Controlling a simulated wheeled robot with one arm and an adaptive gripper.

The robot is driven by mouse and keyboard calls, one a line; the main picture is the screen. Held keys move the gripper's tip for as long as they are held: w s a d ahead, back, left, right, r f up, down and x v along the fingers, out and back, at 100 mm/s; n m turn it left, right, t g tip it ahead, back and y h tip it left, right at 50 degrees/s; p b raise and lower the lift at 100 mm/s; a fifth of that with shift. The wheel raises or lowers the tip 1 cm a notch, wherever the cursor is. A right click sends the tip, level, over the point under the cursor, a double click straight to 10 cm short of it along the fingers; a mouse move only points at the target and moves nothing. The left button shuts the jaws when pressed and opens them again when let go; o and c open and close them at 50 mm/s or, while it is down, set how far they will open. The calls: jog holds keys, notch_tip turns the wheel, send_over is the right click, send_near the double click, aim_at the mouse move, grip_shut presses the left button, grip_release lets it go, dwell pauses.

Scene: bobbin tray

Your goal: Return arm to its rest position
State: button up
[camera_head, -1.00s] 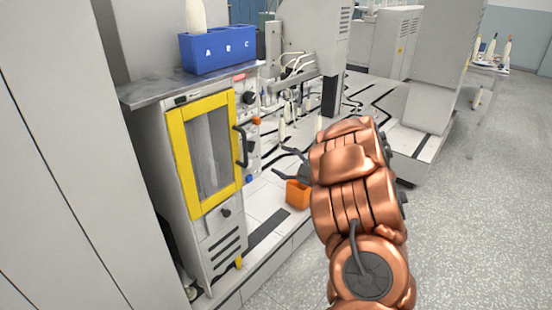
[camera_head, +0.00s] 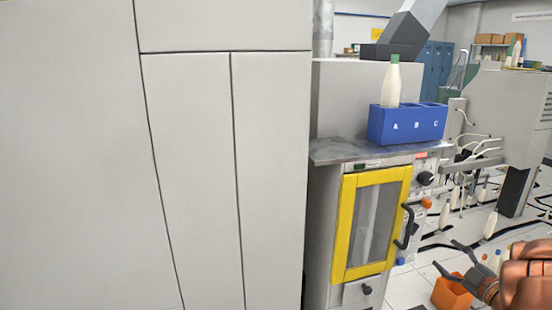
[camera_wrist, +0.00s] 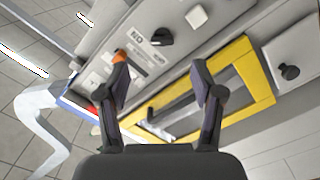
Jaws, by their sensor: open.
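My gripper (camera_head: 461,269) is at the lower right of the head view, with its dark fingers spread and nothing between them. Part of my copper-coloured arm shows at the right edge. In the wrist view my gripper (camera_wrist: 160,88) is also open and empty, its two fingers in front of the yellow-framed door (camera_wrist: 255,70) and the control panel (camera_wrist: 165,38). I cannot tell the exact gap between fingers and machine. In the head view the yellow-framed door (camera_head: 344,230) stands left of my gripper and looks closed.
A blue tray (camera_head: 405,125) marked A, B, C sits on the machine's grey top (camera_head: 345,152), with a white, green-topped bobbin (camera_head: 391,85) in its left part. An orange bin (camera_head: 450,293) is close to my gripper. Tall grey cabinets (camera_head: 190,180) fill the left.

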notch_tip(320, 180, up, 3)
jog(key=w+d+m+g+h, duration=0.25)
jog(key=m+g+h, duration=0.2)
jog(key=h, duration=0.35)
jog(key=s+a+f+m+g+y, duration=0.3)
jog(key=s+a+g, duration=0.5)
jog(key=s+a, duration=1)
jog(key=s+a+f+m+g+y, duration=0.1)
jog(key=s+a+m+g, duration=0.5)
jog(key=s+a, duration=1.25)
notch_tip(320, 180, up, 15)
jog(key=s+d+n+p, duration=0.1)
jog(key=s+d+p, duration=0.1)
jog(key=p, duration=1.1)
jog(key=shift+s+d+f+y+p, duration=0.2)
jog(key=shift+s+y+p, duration=0.1)
jog(key=shift+s+p, duration=0.1)
